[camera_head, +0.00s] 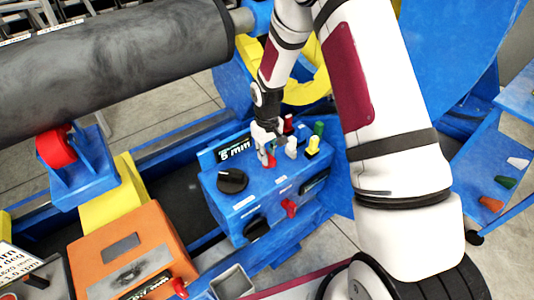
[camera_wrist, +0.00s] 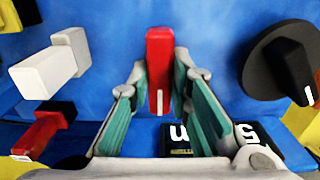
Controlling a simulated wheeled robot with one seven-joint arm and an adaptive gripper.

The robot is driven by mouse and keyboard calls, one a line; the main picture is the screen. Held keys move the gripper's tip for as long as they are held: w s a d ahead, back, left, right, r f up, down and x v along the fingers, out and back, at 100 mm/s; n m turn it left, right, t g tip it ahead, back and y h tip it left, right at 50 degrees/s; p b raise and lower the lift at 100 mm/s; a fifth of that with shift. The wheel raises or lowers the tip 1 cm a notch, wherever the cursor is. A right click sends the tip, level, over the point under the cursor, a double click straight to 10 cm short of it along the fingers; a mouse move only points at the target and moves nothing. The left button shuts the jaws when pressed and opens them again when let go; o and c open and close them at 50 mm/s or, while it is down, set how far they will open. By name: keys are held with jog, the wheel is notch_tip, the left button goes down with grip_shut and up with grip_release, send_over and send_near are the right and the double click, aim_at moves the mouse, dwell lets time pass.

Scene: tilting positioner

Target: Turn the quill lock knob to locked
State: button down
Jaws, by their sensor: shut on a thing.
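A red bar-shaped knob (camera_wrist: 160,60) with a white line at its near end stands on the blue panel in the wrist view. My gripper (camera_wrist: 160,78) has its two green-padded fingers on either side of this knob, shut on it. In the head view my gripper (camera_head: 267,150) reaches down to the top of a blue control box (camera_head: 228,207), and part of the red knob (camera_head: 272,161) shows at the fingertips. I cannot read a label that names the quill lock knob or marks its locked position.
A black dial (camera_wrist: 285,70) is right of my gripper, and a white knob (camera_wrist: 45,72) is left, in the wrist view. A digital display (camera_head: 235,148) is close by. Yellow (camera_head: 313,145) and green (camera_head: 319,128) knobs stand behind. A red knob (camera_head: 290,208) is on the box's front.

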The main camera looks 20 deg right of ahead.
jog(key=c, duration=1.5)
grip_release()
jog(key=shift+r, duration=0.15)
notch_tip(320, 180, up, 12)
jog(key=shift+f, duration=0.1)
